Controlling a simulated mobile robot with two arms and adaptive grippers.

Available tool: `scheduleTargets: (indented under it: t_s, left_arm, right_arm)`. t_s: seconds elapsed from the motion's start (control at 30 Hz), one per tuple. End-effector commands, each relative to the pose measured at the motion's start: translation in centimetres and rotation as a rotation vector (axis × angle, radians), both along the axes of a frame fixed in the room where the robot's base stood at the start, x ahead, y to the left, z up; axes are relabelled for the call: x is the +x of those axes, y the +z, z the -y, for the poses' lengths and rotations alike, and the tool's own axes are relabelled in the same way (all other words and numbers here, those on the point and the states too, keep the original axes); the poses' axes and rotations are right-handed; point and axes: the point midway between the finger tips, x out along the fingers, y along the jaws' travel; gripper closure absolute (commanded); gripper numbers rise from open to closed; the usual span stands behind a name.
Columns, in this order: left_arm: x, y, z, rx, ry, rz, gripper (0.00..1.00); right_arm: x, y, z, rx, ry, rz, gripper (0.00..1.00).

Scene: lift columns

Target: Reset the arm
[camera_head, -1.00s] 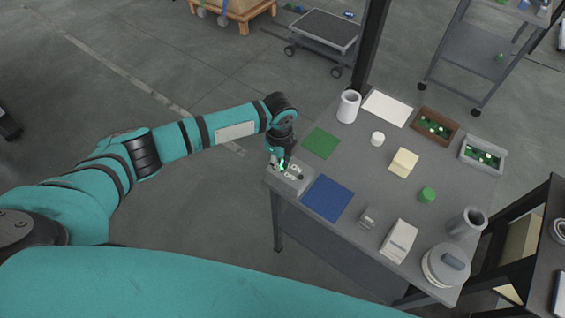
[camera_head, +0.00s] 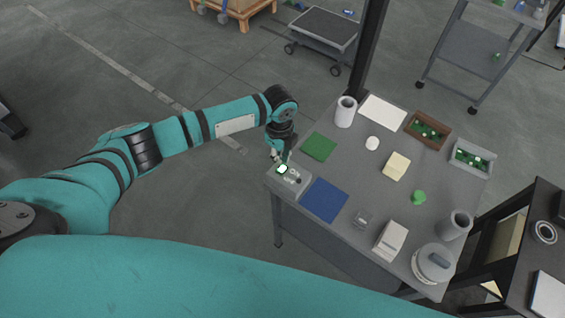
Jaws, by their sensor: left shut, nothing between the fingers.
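My left gripper (camera_head: 280,160) points down at the left corner of the grey table (camera_head: 345,240). It is shut and empty, just above or touching a small grey control box (camera_head: 290,180). A bright white-green spot shows on the box beside the fingertips. Whether the fingers touch the box I cannot tell. My right gripper is not in view.
A green mat (camera_head: 319,147), a blue mat (camera_head: 324,200) and a white sheet (camera_head: 383,111) lie on the table. A white cylinder (camera_head: 345,112), a brown bin (camera_head: 427,131) and a grey bin (camera_head: 472,158) stand farther back. A dark post rises behind the table.

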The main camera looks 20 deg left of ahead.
Motion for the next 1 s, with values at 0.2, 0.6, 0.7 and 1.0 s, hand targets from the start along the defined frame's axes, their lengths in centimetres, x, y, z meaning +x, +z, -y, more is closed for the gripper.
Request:
scheduleTargets:
  t_s: [0.2,0.6,0.7,1.0]
  left_arm:
    - [0.0,0.3,0.0,0.0,0.0,-0.001,1.0]
    - [-0.2,0.3,0.2,-0.004,0.001,-0.001,1.0]
    - [-1.6,-0.3,1.8,-0.032,0.017,-0.004,1.0]
    - [-12.2,0.5,10.6,-0.3,0.431,0.013,1.0]
  right_arm:
    - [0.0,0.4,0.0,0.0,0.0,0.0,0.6]
    - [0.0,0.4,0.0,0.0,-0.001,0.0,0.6]
    - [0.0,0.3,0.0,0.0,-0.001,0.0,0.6]
    - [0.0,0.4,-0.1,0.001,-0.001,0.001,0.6]
